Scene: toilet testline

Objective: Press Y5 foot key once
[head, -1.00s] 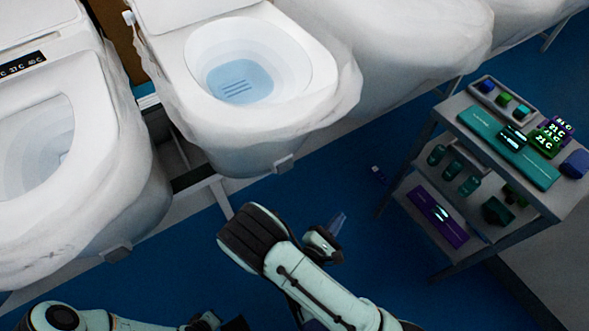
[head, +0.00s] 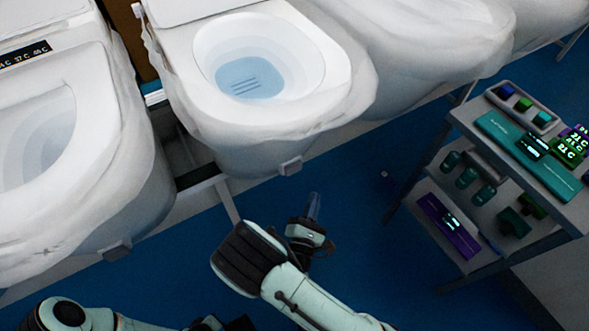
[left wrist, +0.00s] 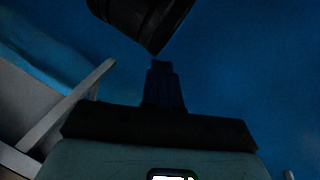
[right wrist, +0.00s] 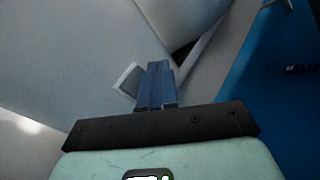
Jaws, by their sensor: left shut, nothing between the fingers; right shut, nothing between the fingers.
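A small grey foot key (head: 291,165) sticks out at the lower front of the middle toilet (head: 225,150). A similar key (head: 117,250) is on the left toilet (head: 130,190). No Y5 label is readable on either. My right gripper (head: 314,200) is shut and empty, pointing up the picture, below and slightly right of the middle toilet's key, apart from it in the picture. In the right wrist view a pale square key (right wrist: 127,77) shows just left of the shut blue fingers (right wrist: 158,68). My left gripper (left wrist: 162,68) is shut and empty over blue floor.
A grey trolley (head: 460,112) with coloured boxes and bottles stands at right. A pale support bar (head: 228,202) runs down beside the middle toilet. A small object (head: 384,175) lies on the blue floor between the toilet and trolley, where there is free room.

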